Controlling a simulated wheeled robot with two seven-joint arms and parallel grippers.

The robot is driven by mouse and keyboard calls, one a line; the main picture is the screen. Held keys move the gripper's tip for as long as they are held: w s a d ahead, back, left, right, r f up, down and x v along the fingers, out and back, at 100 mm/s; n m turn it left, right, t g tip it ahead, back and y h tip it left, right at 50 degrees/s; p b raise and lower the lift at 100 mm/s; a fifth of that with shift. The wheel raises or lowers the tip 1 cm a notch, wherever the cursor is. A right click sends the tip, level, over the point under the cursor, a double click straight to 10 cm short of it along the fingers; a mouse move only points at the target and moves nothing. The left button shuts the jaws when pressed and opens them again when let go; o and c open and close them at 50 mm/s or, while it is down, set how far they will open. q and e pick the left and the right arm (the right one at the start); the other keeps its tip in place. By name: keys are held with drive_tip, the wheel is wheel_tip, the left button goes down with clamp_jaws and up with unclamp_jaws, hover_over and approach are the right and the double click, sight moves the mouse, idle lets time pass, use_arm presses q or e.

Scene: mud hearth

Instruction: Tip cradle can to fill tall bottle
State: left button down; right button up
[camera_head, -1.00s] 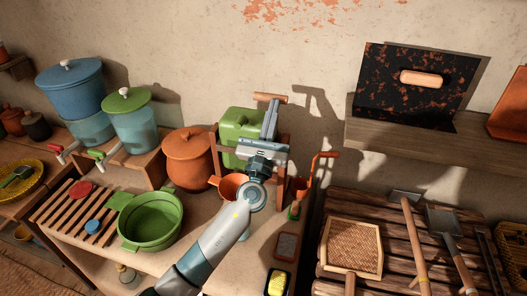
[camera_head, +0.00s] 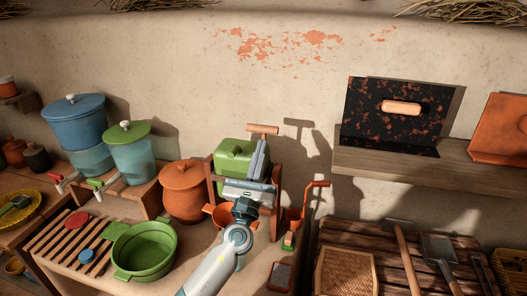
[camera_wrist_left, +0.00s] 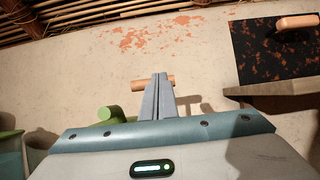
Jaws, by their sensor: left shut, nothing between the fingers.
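The green can (camera_head: 230,158) sits in a reddish-brown cradle (camera_head: 211,178) on the bench against the wall. A wooden bar handle (camera_head: 262,129) stands out above the can's right side and shows in the left wrist view (camera_wrist_left: 141,85). My left gripper (camera_head: 262,143) is shut and empty, its fingers pointing up in front of the can's right side. In the wrist view its fingertips (camera_wrist_left: 160,76) overlap the handle; I cannot tell whether they touch. An orange funnel-like cup (camera_head: 219,216) shows below the can, partly behind my wrist. I cannot make out a tall bottle. My right gripper is out of view.
A lidded clay pot (camera_head: 184,192) stands close left of the cradle, with a green pan (camera_head: 145,248) in front. An orange crank-like handle (camera_head: 307,205) rises on the right. A wall shelf (camera_head: 400,166) and a slatted table with tools lie further right.

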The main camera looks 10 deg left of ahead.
use_arm(q)
drive_tip(key=s+f+b, duration=0.1)
drive_tip(key=s+f, duration=0.1)
drive_tip(key=s, duration=0.7)
drive_tip(key=shift+a, duration=0.25)
drive_tip(key=shift+a, duration=0.15)
